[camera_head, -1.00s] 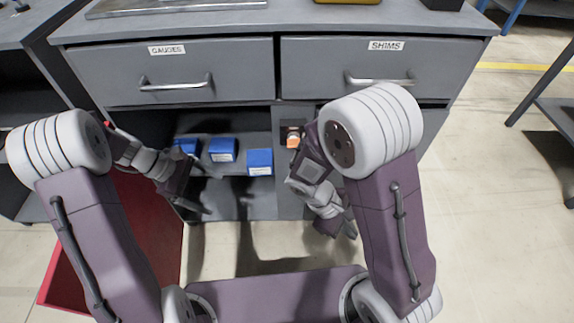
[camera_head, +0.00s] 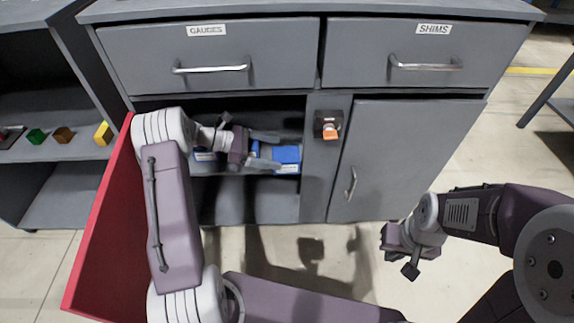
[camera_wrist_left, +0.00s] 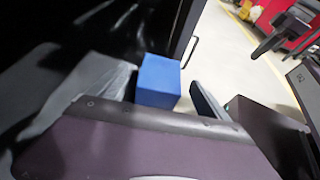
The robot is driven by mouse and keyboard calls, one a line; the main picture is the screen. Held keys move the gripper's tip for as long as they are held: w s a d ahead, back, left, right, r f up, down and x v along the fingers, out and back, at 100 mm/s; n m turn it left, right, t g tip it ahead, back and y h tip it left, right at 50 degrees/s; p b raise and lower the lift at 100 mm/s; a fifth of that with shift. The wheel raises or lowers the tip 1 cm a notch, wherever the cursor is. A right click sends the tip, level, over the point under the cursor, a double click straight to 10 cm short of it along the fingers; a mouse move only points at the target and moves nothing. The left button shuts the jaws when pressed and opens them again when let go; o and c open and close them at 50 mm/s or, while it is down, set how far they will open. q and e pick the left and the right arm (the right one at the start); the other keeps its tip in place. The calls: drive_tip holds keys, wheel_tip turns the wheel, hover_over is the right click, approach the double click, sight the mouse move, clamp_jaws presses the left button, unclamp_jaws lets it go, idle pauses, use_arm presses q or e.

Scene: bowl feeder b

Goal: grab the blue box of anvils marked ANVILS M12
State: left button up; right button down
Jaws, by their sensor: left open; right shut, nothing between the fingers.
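Blue boxes stand on the shelf of the open compartment under the GAUGES drawer. The right one (camera_head: 288,157) shows beside my left fingers; another (camera_head: 206,155) shows left of my gripper, and a third is mostly hidden behind it. Their labels are too small to read. My left gripper (camera_head: 266,149) is open at the shelf, pointing right. In the left wrist view a blue box (camera_wrist_left: 158,80) stands beyond the gap between the open fingers (camera_wrist_left: 165,92). My right gripper (camera_head: 403,262) is shut and empty, low in front of the closed door.
A dark block with an orange part (camera_head: 328,126) is on the post right of the compartment. A closed door (camera_head: 405,155) is to its right. A red panel (camera_head: 105,225) stands left of my left arm. Small coloured blocks (camera_head: 63,134) lie on the left shelf. Floor in front is clear.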

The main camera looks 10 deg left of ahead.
sight(281, 154)
use_arm(q)
drive_tip(key=b+x, duration=0.4)
drive_tip(key=shift+d+f+b, duration=0.2)
drive_tip(key=shift+f+b, duration=0.15)
drive_tip(key=shift+f, duration=0.15)
drive_tip(key=shift+w+d, duration=0.1)
drive_tip(key=shift+d, duration=0.15)
drive_tip(key=shift+r, duration=0.2)
drive_tip(key=c, duration=1.9)
wheel_tip(281, 154, up, 4)
drive_tip(key=p, duration=0.4)
drive_tip(key=shift+r+p, duration=0.25)
drive_tip(key=shift+p, duration=0.15)
drive_tip(key=shift+s+d+f+p, duration=0.15)
drive_tip(key=shift+s+d+p, duration=0.75)
drive_tip(key=shift+s, duration=2)
drive_tip(key=shift+s+d+f+p, duration=0.2)
drive_tip(key=shift+s+d+p, duration=0.65)
drive_tip(key=shift+s, duration=2.05)
drive_tip(key=shift+s+d+f+p, duration=0.15)
drive_tip(key=shift+s+d+p, duration=0.7)
drive_tip(key=shift+s, duration=2)
